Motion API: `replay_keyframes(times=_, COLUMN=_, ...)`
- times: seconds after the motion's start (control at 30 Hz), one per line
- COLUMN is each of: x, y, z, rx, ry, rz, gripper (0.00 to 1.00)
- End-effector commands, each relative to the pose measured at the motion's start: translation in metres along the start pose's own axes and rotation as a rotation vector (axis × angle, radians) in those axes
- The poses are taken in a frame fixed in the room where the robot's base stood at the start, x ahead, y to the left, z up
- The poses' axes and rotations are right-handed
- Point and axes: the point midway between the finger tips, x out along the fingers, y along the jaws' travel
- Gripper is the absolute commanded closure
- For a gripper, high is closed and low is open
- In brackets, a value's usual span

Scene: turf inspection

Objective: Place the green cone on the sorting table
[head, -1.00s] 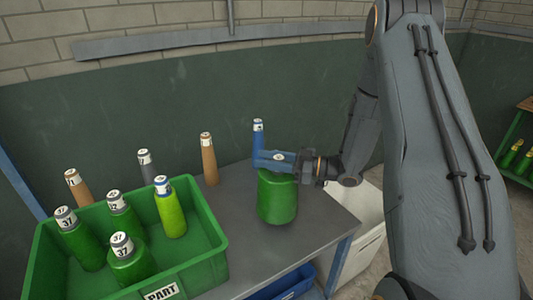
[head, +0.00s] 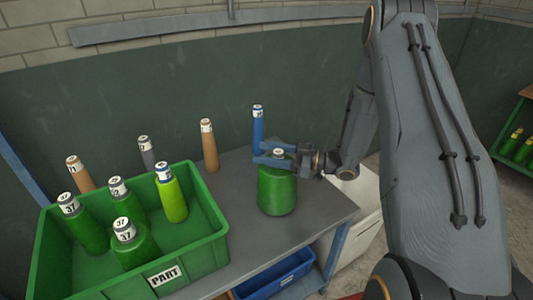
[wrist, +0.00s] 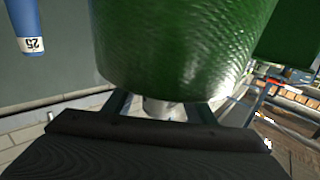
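The green cone (head: 277,190), a wide body with a narrow white-labelled top, stands upright on the grey sorting table (head: 240,235), right of the green bin. My gripper (head: 268,153) is at its top, its blue fingers spread on either side of the white neck. In the wrist view the green cone (wrist: 185,45) fills the upper middle. Its pale neck (wrist: 162,108) sits between my fingers with gaps showing at both sides. The cone's base on the table is hidden in the wrist view.
A green bin (head: 205,255) labelled PART holds several green cones. A blue cone (head: 257,125) stands close behind my gripper. An orange cone (head: 209,148), a grey cone (head: 144,150) and a tan cone (head: 80,174) stand along the back. A blue bin (head: 278,277) is below the table.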

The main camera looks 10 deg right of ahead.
Motion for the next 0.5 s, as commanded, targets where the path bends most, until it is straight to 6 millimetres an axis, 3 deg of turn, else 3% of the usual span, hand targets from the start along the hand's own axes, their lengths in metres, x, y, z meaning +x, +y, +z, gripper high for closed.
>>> replay_keyframes(times=0.27, x=-0.005, y=0.001, z=-0.002, rx=-0.001, ry=0.0, rz=0.002, gripper=0.49)
replay_keyframes(times=0.5, x=-0.047, y=0.002, z=0.0, rx=-0.001, ry=0.0, rz=0.005, gripper=0.49)
